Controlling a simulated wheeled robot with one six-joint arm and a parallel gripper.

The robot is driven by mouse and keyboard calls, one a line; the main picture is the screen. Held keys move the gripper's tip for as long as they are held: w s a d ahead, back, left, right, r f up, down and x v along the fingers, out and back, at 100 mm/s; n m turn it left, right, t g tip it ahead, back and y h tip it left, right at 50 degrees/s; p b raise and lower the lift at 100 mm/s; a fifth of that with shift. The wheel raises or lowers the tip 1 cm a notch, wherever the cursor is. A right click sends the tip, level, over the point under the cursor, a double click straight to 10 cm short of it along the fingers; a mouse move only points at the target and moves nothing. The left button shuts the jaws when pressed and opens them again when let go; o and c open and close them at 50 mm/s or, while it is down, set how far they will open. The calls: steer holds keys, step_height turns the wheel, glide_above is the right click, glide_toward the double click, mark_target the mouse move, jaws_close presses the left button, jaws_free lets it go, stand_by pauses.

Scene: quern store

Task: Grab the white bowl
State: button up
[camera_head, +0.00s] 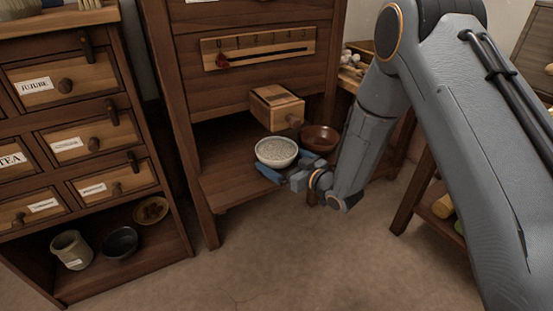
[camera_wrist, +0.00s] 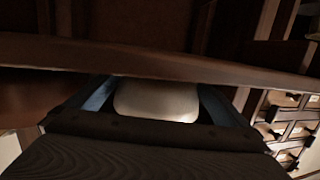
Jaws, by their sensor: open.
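The white bowl (camera_head: 276,151) sits on the low shelf of the wooden stand and looks filled with pale grains. My gripper (camera_head: 284,171) is at the bowl's near right side, low over the shelf's front. Its blue fingers are spread apart. In the wrist view, the white bowl (camera_wrist: 157,100) shows between the two fingers of my gripper (camera_wrist: 156,98), with one finger on each side. I cannot tell whether the fingers touch the bowl. The bowl's lower part is hidden by the gripper body in the wrist view.
A brown bowl (camera_head: 320,138) stands just right of the white bowl. A small wooden drawer (camera_head: 277,107) juts out above both. A labelled drawer cabinet (camera_head: 125,95) is at left, with a jar (camera_head: 71,250) and dark bowl (camera_head: 120,243) below. The floor in front is clear.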

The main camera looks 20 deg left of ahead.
steer(key=c, duration=1)
steer(key=shift+r, duration=0.1)
steer(key=shift+c, duration=0.2)
